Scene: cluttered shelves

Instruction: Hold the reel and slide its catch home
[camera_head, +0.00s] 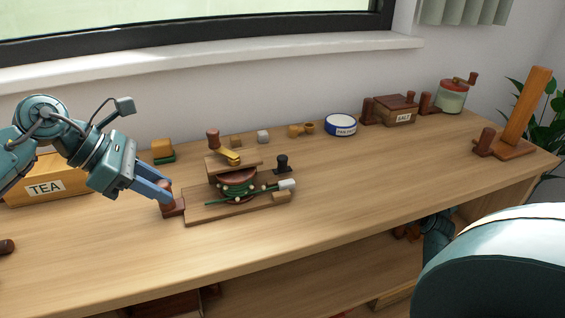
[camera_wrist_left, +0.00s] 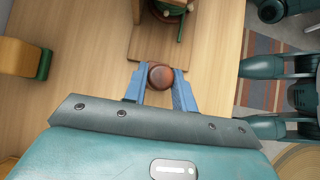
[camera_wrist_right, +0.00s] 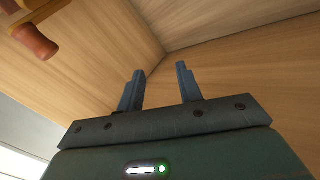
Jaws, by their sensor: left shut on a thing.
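The reel (camera_head: 236,190) is a drum wound with green cord on a wooden baseboard (camera_head: 205,210), with a brass crank (camera_head: 230,157) on top. A brown upright post (camera_head: 172,208) stands at the board's left end. My left gripper (camera_head: 163,192) is shut on this post; the left wrist view shows its round top (camera_wrist_left: 160,76) between the fingers. A pale-tipped piece (camera_head: 287,184) and a black knob (camera_head: 282,162) sit at the reel's right; I cannot tell which is the catch. My right gripper (camera_wrist_right: 160,88) is open and empty near wooden panels, below the worktop.
A TEA box (camera_head: 45,187) stands at the left. Small blocks, a blue-and-white tin (camera_head: 341,125), a SALT box (camera_head: 397,112) and a jar (camera_head: 452,97) line the back. A wooden stand (camera_head: 520,120) is at the right. The front right worktop is clear.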

